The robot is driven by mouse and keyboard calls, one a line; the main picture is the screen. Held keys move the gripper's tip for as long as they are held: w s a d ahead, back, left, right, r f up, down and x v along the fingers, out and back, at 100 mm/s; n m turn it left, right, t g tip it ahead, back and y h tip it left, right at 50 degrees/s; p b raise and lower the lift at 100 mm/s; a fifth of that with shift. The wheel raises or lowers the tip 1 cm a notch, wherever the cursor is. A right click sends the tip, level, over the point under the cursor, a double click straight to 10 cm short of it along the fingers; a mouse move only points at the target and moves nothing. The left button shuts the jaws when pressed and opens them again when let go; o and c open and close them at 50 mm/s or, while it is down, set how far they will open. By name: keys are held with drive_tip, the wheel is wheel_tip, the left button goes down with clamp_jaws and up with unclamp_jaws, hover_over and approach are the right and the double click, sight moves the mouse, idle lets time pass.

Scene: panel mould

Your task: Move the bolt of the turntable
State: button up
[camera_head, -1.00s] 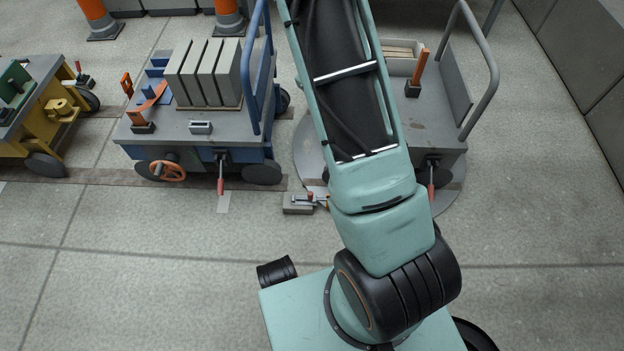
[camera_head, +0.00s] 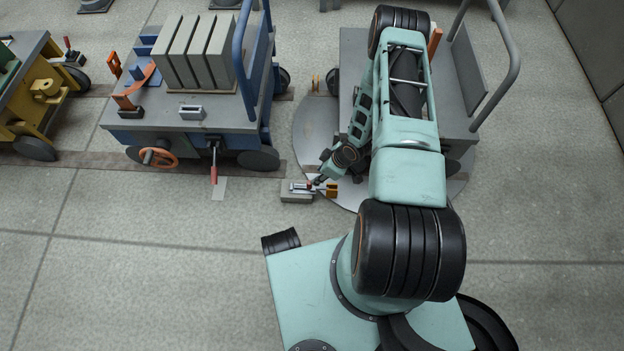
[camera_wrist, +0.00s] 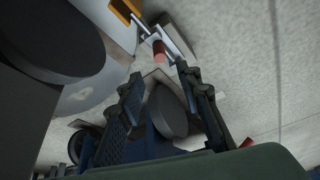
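The turntable (camera_head: 312,140) is a round grey plate in the floor under the grey cart.
A blue cart (camera_head: 180,150) with several grey panels (camera_head: 195,55) stands left of the turntable. A grey cart (camera_head: 352,60) stands on the turntable, partly behind my arm. A yellow cart (camera_head: 40,115) is at far left. The floor in front is clear.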

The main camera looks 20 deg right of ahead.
sight(309, 182)
drive_tip(key=b+x, duration=0.4)
drive_tip(key=x, duration=0.7)
drive_tip(key=shift+w, duration=0.1)
clamp_jaws()
